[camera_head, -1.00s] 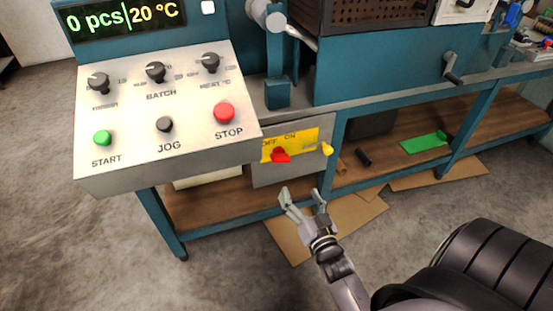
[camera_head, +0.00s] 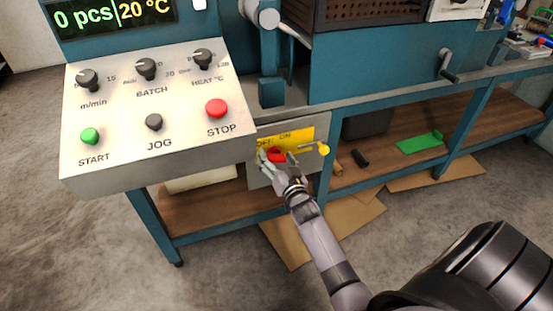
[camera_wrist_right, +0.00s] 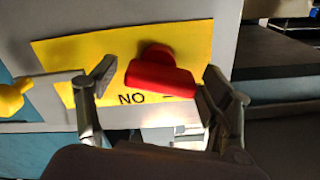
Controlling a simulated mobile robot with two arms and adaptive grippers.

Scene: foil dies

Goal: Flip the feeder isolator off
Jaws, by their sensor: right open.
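The feeder isolator is a red handle (camera_head: 276,155) on a yellow plate (camera_head: 300,138) marked OFF and ON, on a grey box below the control panel. In the right wrist view the red handle (camera_wrist_right: 160,77) lies between my two fingers, and the yellow plate (camera_wrist_right: 75,55) shows upside down. My right gripper (camera_head: 277,160) is open at the handle, one finger to each side. In the right wrist view the right finger of the gripper (camera_wrist_right: 160,92) is very close to the handle's end; I cannot tell whether they touch. My left gripper is not in view.
A yellow knob (camera_head: 323,148) sticks out right of the plate. The control panel (camera_head: 150,115), with START, JOG and STOP buttons, overhangs at the left. A shelf (camera_head: 215,205) runs below, with a green piece (camera_head: 420,143) at the right. Cardboard lies on the floor.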

